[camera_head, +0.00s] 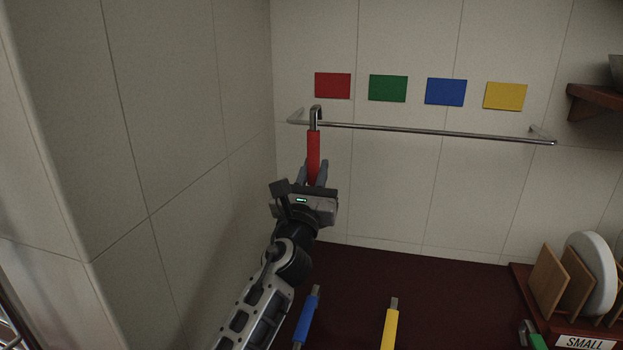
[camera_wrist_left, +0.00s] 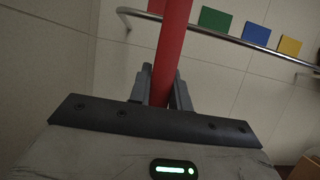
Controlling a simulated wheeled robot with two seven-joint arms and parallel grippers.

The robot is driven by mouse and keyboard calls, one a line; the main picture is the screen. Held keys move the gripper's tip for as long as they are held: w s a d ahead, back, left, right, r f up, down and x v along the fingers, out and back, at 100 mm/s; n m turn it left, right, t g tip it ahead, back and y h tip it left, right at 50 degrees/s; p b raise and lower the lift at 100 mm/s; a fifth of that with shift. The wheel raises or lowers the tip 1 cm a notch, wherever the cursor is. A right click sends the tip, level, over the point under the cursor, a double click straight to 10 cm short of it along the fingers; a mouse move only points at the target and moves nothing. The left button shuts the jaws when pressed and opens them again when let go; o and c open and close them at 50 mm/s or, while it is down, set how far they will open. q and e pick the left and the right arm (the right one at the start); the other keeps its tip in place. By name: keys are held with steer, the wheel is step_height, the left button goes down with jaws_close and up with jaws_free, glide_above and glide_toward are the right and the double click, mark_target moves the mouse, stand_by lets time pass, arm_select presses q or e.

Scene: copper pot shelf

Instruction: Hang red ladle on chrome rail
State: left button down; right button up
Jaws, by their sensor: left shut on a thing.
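The red ladle (camera_head: 313,150) is upright, and its metal hook is at the chrome rail (camera_head: 430,132) near the rail's left end, below the red square. I cannot tell whether the hook bears on the rail or is only in front of it. My left gripper (camera_head: 314,172) is shut on the lower part of the red handle. The red handle (camera_wrist_left: 172,50) also shows between the fingers of my left gripper (camera_wrist_left: 160,88) in the left wrist view, with the rail (camera_wrist_left: 215,55) behind it. The ladle's lower end is hidden by the gripper. My right gripper is not in view.
Red (camera_head: 332,86), green (camera_head: 388,88), blue (camera_head: 446,92) and yellow (camera_head: 505,96) squares are on the wall above the rail. Blue (camera_head: 307,318) and yellow (camera_head: 389,325) handles are over the dark counter (camera_head: 440,285). A plate rack (camera_head: 580,329) stands at right. The rail's right part is empty.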

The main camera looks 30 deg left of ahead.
arm_select(q)
steer(key=shift+w+a+b, duration=0.25)
steer(key=shift+w+b, duration=0.1)
steer(key=shift+w, duration=0.5)
steer(key=shift+w+a+b, duration=0.2)
steer(key=shift+w+b, duration=0.1)
steer(key=shift+w, duration=0.55)
steer(key=f+b, duration=0.1)
steer(key=w+f+b, duration=0.1)
steer(key=f+b, duration=0.1)
steer(key=shift+a, duration=0.15)
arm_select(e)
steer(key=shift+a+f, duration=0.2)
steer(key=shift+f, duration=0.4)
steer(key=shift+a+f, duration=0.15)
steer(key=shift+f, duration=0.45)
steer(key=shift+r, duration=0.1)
arm_select(q)
steer(key=c, duration=1.2)
jaws_free()
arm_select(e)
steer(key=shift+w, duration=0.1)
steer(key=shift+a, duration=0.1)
